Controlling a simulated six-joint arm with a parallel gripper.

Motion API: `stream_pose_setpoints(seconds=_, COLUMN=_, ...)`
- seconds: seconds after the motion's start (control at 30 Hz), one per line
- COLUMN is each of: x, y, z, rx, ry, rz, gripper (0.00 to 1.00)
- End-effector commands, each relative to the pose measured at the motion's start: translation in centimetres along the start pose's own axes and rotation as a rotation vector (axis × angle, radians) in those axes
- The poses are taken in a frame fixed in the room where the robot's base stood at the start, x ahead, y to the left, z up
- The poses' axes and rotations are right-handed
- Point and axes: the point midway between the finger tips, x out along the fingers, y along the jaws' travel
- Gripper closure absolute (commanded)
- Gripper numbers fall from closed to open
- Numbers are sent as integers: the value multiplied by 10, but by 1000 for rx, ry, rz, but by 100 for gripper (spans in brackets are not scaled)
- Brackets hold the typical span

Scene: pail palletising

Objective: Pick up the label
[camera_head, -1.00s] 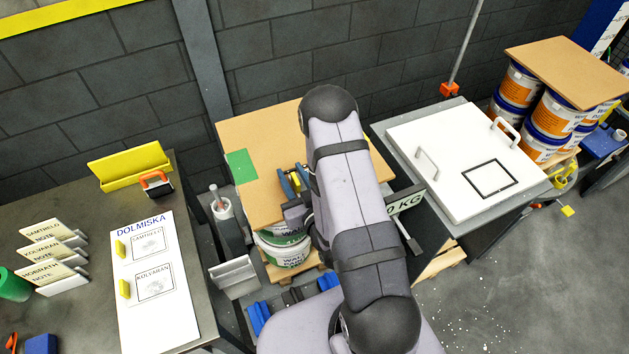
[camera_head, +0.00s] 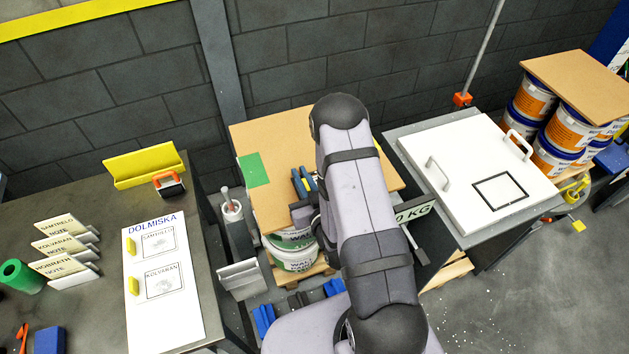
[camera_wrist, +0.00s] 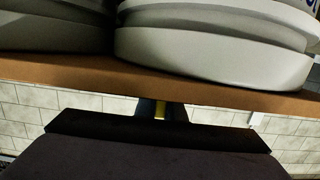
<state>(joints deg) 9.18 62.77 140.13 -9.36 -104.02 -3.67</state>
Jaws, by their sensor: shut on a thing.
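My gripper (camera_head: 304,183) has blue fingers and is over the brown sheet (camera_head: 268,140) that lies on the stack of white-and-green pails (camera_head: 293,258). In the wrist view the fingers (camera_wrist: 161,110) are together, with a small yellow piece (camera_wrist: 160,112) between them. I take this piece for part of the label; the rest of it is hidden. A green square (camera_head: 253,170) lies flat on the sheet, left of the gripper and apart from it. My arm hides the sheet's right part.
A DOLMISKA board (camera_head: 163,300) with yellow tabs, note cards (camera_head: 66,245) and a yellow holder (camera_head: 146,166) are on the left bench. A white lid (camera_head: 470,175) with handles lies at right. Orange-and-white pails (camera_head: 533,100) stand behind it.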

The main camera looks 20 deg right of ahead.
Motion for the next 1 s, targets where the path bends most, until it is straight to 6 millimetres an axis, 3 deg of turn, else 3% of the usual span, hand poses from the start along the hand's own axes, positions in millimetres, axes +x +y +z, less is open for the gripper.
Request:
stream_pose_setpoints(seconds=0.37, x=-2, y=0, z=-20, rx=0, ry=3, rz=0, gripper=100)
stream_pose_setpoints(seconds=0.7, x=-11, y=0, z=-74, rx=0, ry=0, rz=0, gripper=100)
stream_pose_setpoints(seconds=1.0, x=-15, y=0, z=-96, rx=0, ry=0, rz=0, gripper=100)
